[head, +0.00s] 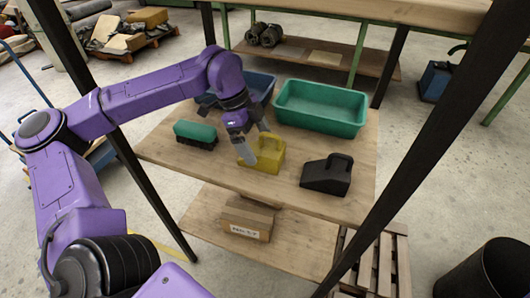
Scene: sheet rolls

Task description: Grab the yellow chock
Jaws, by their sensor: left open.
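The yellow chock (268,157) sits on the wooden shelf of the table, near its front middle. It is a wedge with a handle on top. My left gripper (247,150) reaches down over it from the upper left, its jaws open. One grey finger hangs in front of the chock's left side and hides part of it. I cannot tell whether the finger touches the chock. My right gripper is out of view.
A black chock (326,176) stands to the right, a green brush (195,134) to the left. Behind are a teal bin (321,108) and a blue bin (258,84). Dark table legs frame the shelf. A cardboard box (247,219) lies on the board below.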

